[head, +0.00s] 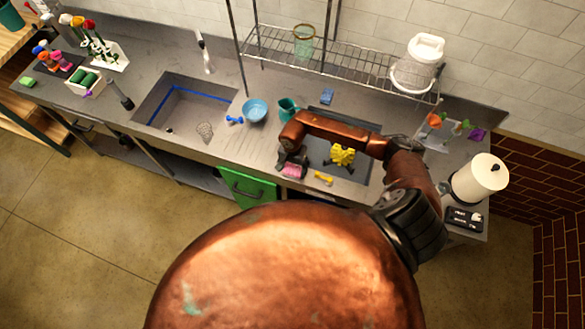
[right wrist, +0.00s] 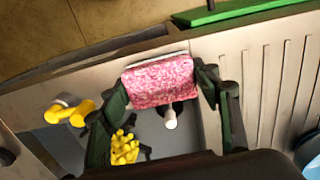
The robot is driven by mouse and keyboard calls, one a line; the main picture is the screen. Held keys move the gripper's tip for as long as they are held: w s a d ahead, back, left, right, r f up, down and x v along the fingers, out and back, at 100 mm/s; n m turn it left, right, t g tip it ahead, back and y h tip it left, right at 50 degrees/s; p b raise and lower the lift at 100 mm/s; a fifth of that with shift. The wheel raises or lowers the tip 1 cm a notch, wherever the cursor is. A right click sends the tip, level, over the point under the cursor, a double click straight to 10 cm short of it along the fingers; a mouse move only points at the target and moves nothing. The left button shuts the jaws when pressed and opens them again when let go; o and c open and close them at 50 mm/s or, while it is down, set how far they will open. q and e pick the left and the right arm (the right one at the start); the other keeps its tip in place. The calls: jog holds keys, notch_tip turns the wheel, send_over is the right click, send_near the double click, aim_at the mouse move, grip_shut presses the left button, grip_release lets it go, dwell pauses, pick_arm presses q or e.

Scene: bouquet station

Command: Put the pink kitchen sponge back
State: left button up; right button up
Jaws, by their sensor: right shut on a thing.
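The pink kitchen sponge (head: 292,171) is at the front part of the counter, near the left edge of the right-hand basin. My right gripper (head: 290,158) is shut on it. In the right wrist view the pink speckled sponge (right wrist: 160,80) sits between the two dark fingers (right wrist: 163,92), with a pale strip along its far edge. A white-tipped peg-like thing shows just below it there. I cannot tell whether the sponge touches the surface beneath. My left gripper is not in view.
A yellow knobbly thing (head: 342,155) lies in the right basin, and a small yellow piece (head: 323,178) at the front rim. A teal cup (head: 288,108), blue bowl (head: 254,110) and blue sponge (head: 326,96) stand behind. A green door (head: 247,188) is below the counter.

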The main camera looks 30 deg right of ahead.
jog(key=shift+f, duration=0.4)
jog(key=shift+f, duration=0.1)
jog(key=o, duration=0.6)
jog(key=shift+f, duration=0.1)
jog(key=shift+c, duration=0.2)
jog(key=o, duration=0.5)
jog(key=shift+r, duration=0.2)
